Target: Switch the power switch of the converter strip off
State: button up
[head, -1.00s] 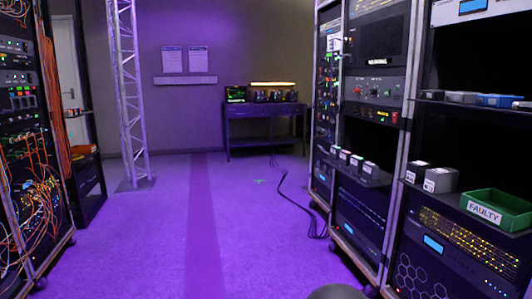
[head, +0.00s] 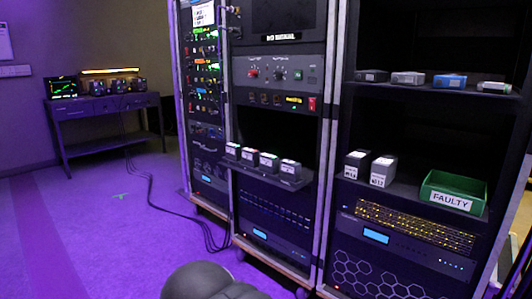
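In the middle rack, a dark panel strip (head: 278,99) runs below a panel with a red and a green knob. A red rocker-like switch (head: 312,103) sits at its right end beside a small lit display. I cannot read a label, so I cannot tell if this is the converter strip, nor the switch position. Lower in the same rack, a shelf (head: 268,177) carries several small grey converter boxes (head: 269,161) with lit tops. My gripper is not in view; a dark rounded part of my arm shows at the bottom edge.
The right rack holds grey boxes (head: 382,170), a green FAULTY bin (head: 453,190) and a shelf of small devices (head: 449,81). A desk (head: 105,120) stands at the back left. A black cable (head: 150,190) lies on the floor left of the racks.

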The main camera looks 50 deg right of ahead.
aim_at(311, 101)
jog(key=z, duration=0.7)
jog(key=i, duration=0.85)
jog(key=z, duration=0.7)
